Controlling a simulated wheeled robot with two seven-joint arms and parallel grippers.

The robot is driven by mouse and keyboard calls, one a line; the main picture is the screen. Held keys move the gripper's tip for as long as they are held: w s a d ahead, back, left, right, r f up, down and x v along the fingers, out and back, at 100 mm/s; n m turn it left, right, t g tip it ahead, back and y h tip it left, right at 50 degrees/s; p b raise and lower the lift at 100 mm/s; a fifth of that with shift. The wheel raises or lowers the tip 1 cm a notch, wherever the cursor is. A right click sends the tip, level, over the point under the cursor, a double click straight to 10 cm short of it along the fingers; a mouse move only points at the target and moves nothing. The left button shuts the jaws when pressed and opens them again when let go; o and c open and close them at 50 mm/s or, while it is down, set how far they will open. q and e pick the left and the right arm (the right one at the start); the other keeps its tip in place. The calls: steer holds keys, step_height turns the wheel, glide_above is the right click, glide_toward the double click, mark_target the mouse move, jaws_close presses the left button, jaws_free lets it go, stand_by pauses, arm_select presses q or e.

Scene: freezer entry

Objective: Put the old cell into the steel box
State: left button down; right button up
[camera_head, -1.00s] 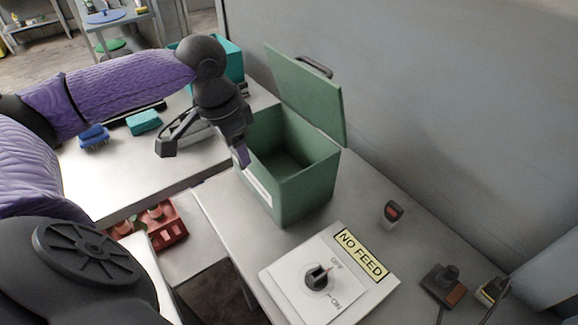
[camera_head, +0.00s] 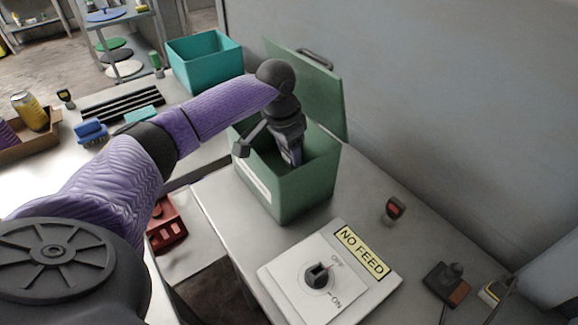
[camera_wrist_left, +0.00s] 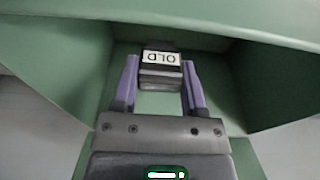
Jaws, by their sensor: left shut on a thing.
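The steel box is the green box (camera_head: 276,196) with its lid (camera_head: 318,92) standing open at the back. My left gripper (camera_head: 294,156) points down into the open top of the box. In the left wrist view the gripper (camera_wrist_left: 160,82) is shut on the old cell (camera_wrist_left: 160,68), a dark block with a white label reading "OLD". The cell is between the two purple fingers, with the green box walls around it. In the head view the cell is hidden by the gripper and box. My right gripper is not in view.
A white switch panel (camera_head: 330,282) marked "NO FEED" lies in front of the box. A small dark device with a red face (camera_head: 394,209) stands to the right. A teal bin (camera_head: 205,62) and a red holder (camera_head: 168,226) are to the left. The wall is close behind.

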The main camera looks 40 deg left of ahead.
mark_target(287, 163)
arm_select(q)
step_height(287, 163, down, 4)
steer(key=shift+s+b, duration=0.1)
steer(key=shift+b, duration=0.4)
steer(key=shift+f, duration=0.15)
steer(key=shift+f, duration=0.5)
steer(key=shift+c, duration=0.7)
jaws_free()
steer(key=shift+f, duration=0.1)
steer(key=shift+s, duration=0.1)
step_height(287, 163, up, 13)
steer(key=s+p, duration=0.1)
steer(key=p, duration=0.2)
steer(key=shift+s+a+p, duration=0.25)
steer(key=shift+a+p, duration=0.05)
steer(key=shift+p, duration=0.1)
